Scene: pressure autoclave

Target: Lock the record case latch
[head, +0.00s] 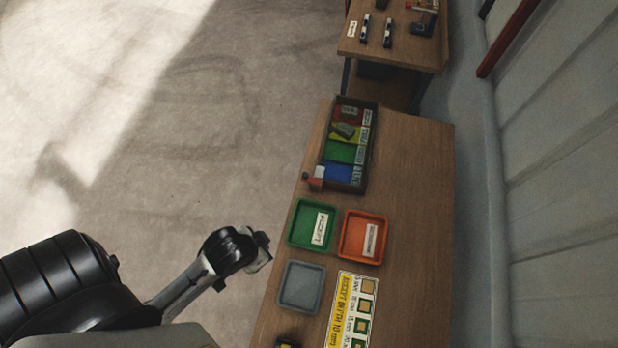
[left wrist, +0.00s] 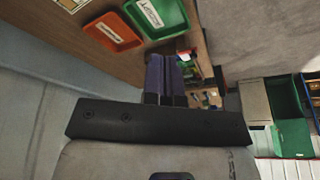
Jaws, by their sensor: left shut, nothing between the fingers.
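An open dark case (head: 322,150) with red, yellow, green and blue sections lies on the wooden table in the head view. A small red and grey piece (head: 313,180) sits at its near left corner; I cannot tell for sure that it is the latch, or its position. My left gripper (head: 264,250) is beside the table's left edge, nearer than the case and apart from it. In the left wrist view its fingers (left wrist: 166,80) are together and empty, hiding part of what lies beyond. My right gripper is in neither view.
A green tray (head: 295,235), an orange tray (head: 375,257) and a grey tray (head: 283,290) lie nearer on the table, with a printed chart (head: 350,310). A second table (head: 400,55) stands beyond. A wall is at right; open floor at left.

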